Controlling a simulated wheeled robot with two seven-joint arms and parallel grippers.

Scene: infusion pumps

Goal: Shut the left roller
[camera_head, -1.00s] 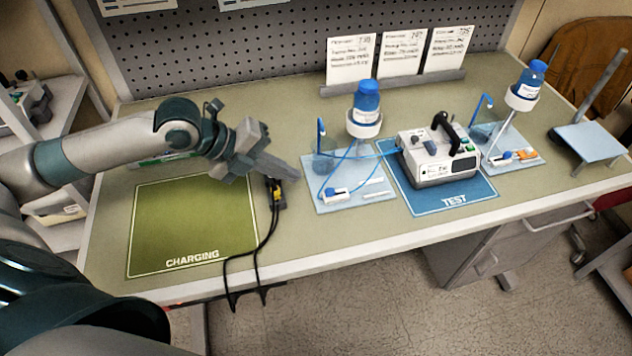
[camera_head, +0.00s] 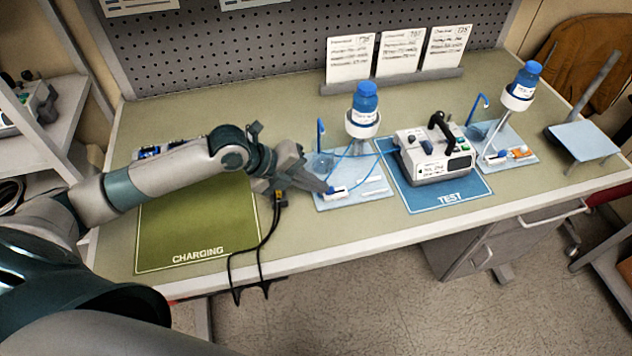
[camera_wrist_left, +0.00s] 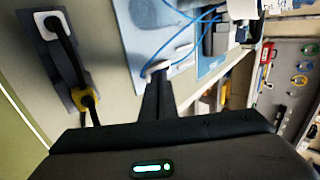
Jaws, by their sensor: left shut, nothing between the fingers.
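The left roller clamp (camera_head: 338,192) is a small white block with a blue part at the front left of the left light-blue stand base (camera_head: 352,203). Blue tubing leads to it. My left gripper (camera_head: 328,190) is shut and empty, with its tips right at the roller's left end. In the left wrist view the shut fingers (camera_wrist_left: 156,82) point at the white roller (camera_wrist_left: 158,67); whether they touch it I cannot tell. The blue-capped bottle (camera_head: 364,103) stands above this base in its holder. My right gripper is not in view.
The pump (camera_head: 435,155) sits on the blue TEST mat (camera_head: 450,198), tubing joined at its left. A second bottle stand (camera_head: 508,140) is to its right. Black cables with a yellow connector (camera_head: 280,198) lie by the green CHARGING mat (camera_head: 190,225) and hang over the front edge.

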